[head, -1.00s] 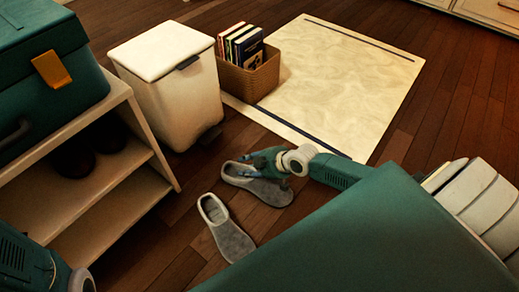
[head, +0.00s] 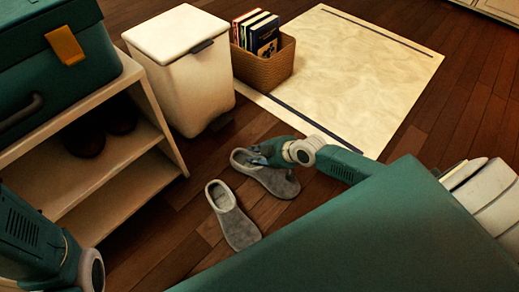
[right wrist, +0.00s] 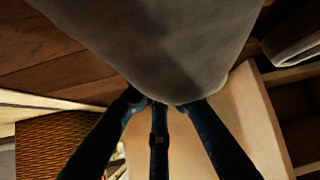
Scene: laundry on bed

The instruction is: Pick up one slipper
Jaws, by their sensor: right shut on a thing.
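Two grey slippers are on the dark wood floor in the head view. My right gripper (head: 258,156) is at the far slipper (head: 280,182), shut on it near the foot opening. The slipper's toe points to the lower right. In the right wrist view this grey slipper (right wrist: 170,45) fills the top, with my dark fingers (right wrist: 160,100) against its end. I cannot tell whether it is off the floor. The near slipper (head: 240,228) lies apart, closer to me. My left arm shows at the lower left of the head view, but its gripper does not.
A white bin (head: 185,85) and a wicker basket (head: 262,68) with books stand behind the slippers. A pale rug (head: 350,80) lies at the back. A shelf (head: 110,190) with dark shoes (head: 85,143) and a teal case (head: 45,60) stands at left.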

